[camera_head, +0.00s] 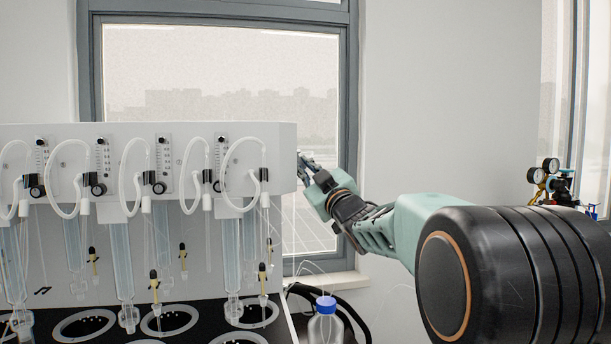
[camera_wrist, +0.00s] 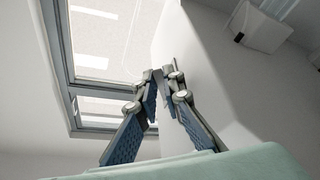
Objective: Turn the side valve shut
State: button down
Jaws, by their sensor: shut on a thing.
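The white distiller (camera_head: 285,158) stands at the left in the head view, with its right end panel facing my gripper. My gripper (camera_head: 303,163) reaches in from the right, and its fingertips are at that end panel, near its upper part. In the wrist view the two fingers of my gripper (camera_wrist: 163,78) come close together at their tips, next to a pale surface. The gripper is shut on the side valve, which the fingers hide, so its handle angle cannot be told.
A bottle with a blue cap (camera_head: 326,305) stands below my gripper, beside black hoses (camera_head: 352,312). A window (camera_head: 225,75) is behind. Gauges (camera_head: 551,165) stand at the far right. The distiller's front carries knobs, white tubes (camera_head: 228,165) and glass columns.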

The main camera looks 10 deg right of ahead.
jog(key=shift+f, duration=0.1)
dwell(0.4)
jog(key=c, duration=2)
grip_release()
jog(key=shift+c, duration=0.2)
jog(key=shift+s, duration=0.15)
jog(key=v, duration=0.7)
jog(key=shift+s+f, duration=0.15)
jog(key=shift+s, duration=0.2)
jog(key=shift+d, duration=0.1)
